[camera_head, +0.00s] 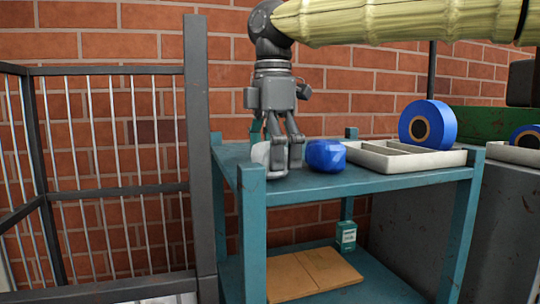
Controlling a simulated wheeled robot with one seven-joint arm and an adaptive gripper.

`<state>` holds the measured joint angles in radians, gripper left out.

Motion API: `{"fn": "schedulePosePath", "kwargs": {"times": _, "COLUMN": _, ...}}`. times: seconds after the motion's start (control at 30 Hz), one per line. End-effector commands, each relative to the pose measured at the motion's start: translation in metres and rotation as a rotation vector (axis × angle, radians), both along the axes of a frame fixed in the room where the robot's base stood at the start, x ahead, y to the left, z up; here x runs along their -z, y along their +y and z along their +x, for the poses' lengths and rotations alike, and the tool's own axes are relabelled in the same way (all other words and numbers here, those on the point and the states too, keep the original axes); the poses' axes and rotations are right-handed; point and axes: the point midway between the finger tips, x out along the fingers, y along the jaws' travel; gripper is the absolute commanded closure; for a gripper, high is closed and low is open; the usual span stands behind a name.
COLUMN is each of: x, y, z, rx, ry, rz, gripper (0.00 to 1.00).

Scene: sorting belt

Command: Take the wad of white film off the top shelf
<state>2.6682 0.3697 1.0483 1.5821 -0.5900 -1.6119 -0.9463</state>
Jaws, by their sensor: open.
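A wad of white film (261,153) sits on the top shelf (335,183) of a blue rack, near its left front corner. My gripper (287,162) points down over the shelf with its fingers at the wad's right side. The fingers hide part of the wad, and I cannot tell whether they touch it or straddle it. The gripper is open.
A crumpled blue object (325,156) lies close to the right of my gripper. A white divided tray (400,163) and a blue roll (427,124) stand further right. The lower shelf holds cardboard (312,273) and a small green box (346,236). A barred cage (110,190) stands left.

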Motion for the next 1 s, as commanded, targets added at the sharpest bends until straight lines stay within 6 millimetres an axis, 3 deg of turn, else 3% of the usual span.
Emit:
{"fn": "schedulePosePath", "kwargs": {"times": 0.17, "x": 0.000, "y": 0.000, "z": 0.000, "rx": 0.000, "ry": 0.000, "rz": 0.000, "gripper": 0.02}}
{"fn": "schedulePosePath", "kwargs": {"times": 0.37, "x": 0.000, "y": 0.000, "z": 0.000, "rx": 0.000, "ry": 0.000, "rz": 0.000, "gripper": 0.29}}
{"fn": "schedulePosePath", "kwargs": {"times": 0.77, "x": -0.002, "y": 0.000, "z": 0.000, "rx": 0.000, "ry": -0.001, "rz": 0.000, "gripper": 0.29}}
{"fn": "schedulePosePath", "kwargs": {"times": 1.0, "x": -0.028, "y": 0.001, "z": 0.000, "rx": 0.001, "ry": -0.003, "rz": 0.001, "gripper": 0.29}}
